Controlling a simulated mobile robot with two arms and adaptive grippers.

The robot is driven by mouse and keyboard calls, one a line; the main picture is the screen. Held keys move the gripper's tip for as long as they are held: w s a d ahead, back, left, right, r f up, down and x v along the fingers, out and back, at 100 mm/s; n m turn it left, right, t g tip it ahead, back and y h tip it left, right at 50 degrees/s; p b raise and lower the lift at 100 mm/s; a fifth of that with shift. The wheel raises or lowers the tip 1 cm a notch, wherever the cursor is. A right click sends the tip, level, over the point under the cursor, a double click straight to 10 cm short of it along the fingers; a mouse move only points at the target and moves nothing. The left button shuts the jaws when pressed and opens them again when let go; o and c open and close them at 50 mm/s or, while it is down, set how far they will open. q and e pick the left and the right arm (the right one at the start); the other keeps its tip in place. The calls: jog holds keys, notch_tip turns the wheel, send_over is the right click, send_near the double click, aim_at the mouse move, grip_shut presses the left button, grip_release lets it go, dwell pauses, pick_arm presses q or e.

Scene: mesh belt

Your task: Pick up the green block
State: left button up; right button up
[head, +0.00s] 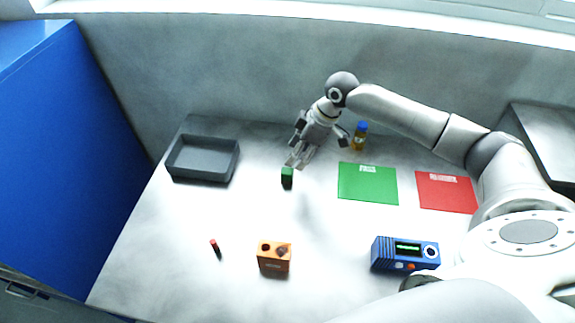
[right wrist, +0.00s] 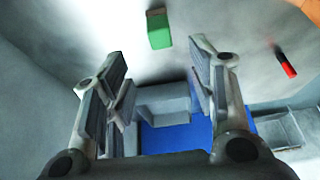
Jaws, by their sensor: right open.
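The green block (head: 287,177) stands upright on the grey table, left of the middle. My right gripper (head: 298,160) is just behind and above it, angled down towards it. The right wrist view shows the green block (right wrist: 159,30) past the fingertips, roughly in line with the gap between them. In that view my right gripper (right wrist: 158,58) has its fingers spread with nothing between them. My left gripper is not in view.
A grey tray (head: 172,165) is at the back left. A green mat (head: 367,188) and red mat (head: 446,196) lie right, with a blue-capped bottle (head: 360,138) behind. An orange block (head: 273,262), blue device (head: 386,262) and red cylinder (head: 215,247) are nearer the front.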

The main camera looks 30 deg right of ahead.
aim_at(287, 171)
jog(key=x, duration=0.3)
jog(key=shift+s+a+f+p, duration=0.15)
jog(key=shift+a+f+p, duration=0.05)
jog(key=shift+a+p, duration=0.1)
jog(key=x, duration=0.1)
jog(key=p+x, duration=0.1)
jog(key=x, duration=0.1)
jog(key=p+x, duration=0.1)
jog(key=x, duration=0.1)
jog(key=shift+d+f, duration=0.2)
jog(key=shift+d, duration=0.05)
jog(key=shift+f, duration=0.3)
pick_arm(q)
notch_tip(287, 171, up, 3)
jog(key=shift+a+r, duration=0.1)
pick_arm(e)
jog(key=shift+c, duration=0.2)
jog(key=c, duration=1.1)
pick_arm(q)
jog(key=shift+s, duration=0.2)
pick_arm(e)
jog(key=shift+r, duration=0.15)
